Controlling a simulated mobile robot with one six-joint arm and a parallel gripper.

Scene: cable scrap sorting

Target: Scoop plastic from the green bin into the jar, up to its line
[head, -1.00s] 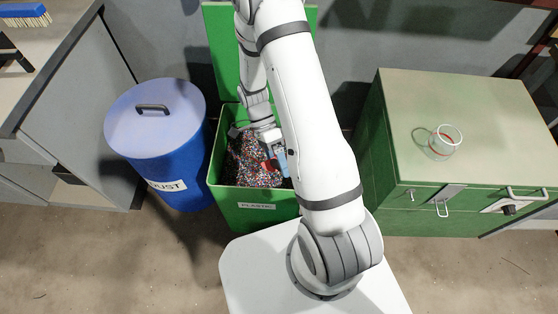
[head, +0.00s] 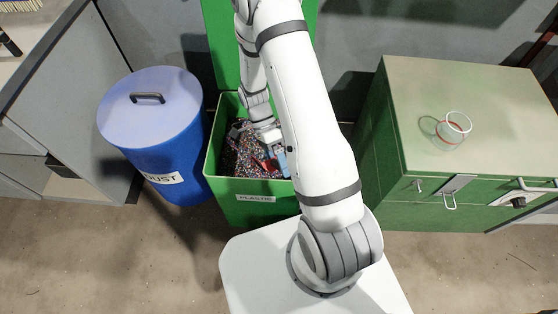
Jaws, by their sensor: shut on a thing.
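The green bin (head: 252,207), labelled PLASTIC, stands open with its lid raised behind it. Mixed coloured plastic granules (head: 236,158) fill much of its inside. My gripper (head: 271,153) is low inside the bin, at or close above the granules, partly hidden by my arm. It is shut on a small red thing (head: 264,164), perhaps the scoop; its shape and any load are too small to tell. The clear jar (head: 453,127), with a pale rim and a red line around it, stands upright on the green cabinet at the right. I see no plastic in it.
A blue drum (head: 168,160) labelled DUST, with its lid on, stands left of the bin. The green cabinet (head: 480,90) has a bare top around the jar and handles on its front. A grey bench (head: 60,100) is at the far left.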

